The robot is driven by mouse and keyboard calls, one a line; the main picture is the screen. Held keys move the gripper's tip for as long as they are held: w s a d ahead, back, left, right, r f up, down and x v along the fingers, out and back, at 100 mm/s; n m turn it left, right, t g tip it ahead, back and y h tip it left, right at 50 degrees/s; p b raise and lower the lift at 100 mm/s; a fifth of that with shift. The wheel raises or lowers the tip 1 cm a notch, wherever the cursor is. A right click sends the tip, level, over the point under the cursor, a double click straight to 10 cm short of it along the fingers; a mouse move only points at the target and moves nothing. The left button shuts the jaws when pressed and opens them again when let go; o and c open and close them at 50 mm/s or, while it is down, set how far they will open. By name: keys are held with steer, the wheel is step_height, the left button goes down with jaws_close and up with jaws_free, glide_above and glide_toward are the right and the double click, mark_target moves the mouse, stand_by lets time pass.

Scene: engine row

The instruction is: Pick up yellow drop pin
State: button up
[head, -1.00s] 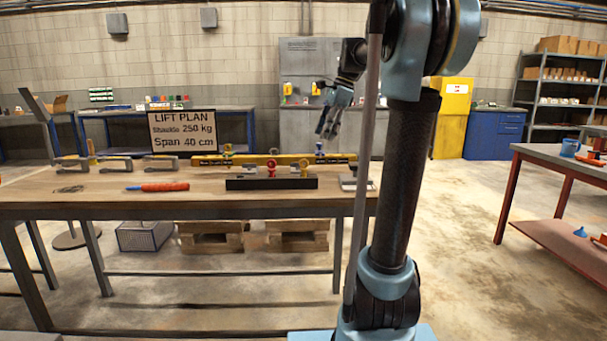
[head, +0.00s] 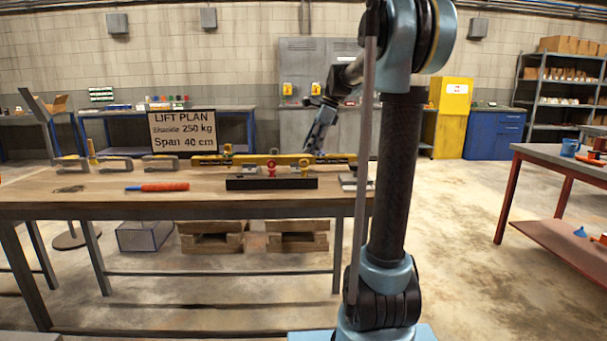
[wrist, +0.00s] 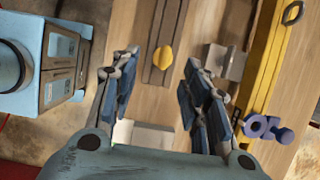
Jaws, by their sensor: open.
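The yellow drop pin (wrist: 162,58) shows in the wrist view as a round yellow head on a dark rail (wrist: 158,25). In the head view the yellow pin (head: 304,164) is small at the right end of the dark rail (head: 245,184). My gripper (wrist: 160,72) is open and empty, its two fingers apart on either side of the pin's line of sight. In the head view my gripper (head: 309,149) is angled down above the bench's far right part, apart from the pin. The pin's shaft is hidden.
A red pin (head: 271,168) stands on the same rail. A grey block (wrist: 224,62) sits between rail and beam. A lift plan sign (head: 183,131) stands at the back.

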mark_target(304, 168)
steer(key=shift+x, duration=1.1)
steer(key=x, duration=0.3)
steer(key=shift+w+a+f, duration=0.15)
steer(key=shift+w+f, duration=0.15)
steer(key=shift+w, duration=0.1)
steer(key=shift+a+f, duration=0.25)
steer(key=shift+f, duration=0.4)
jaws_close()
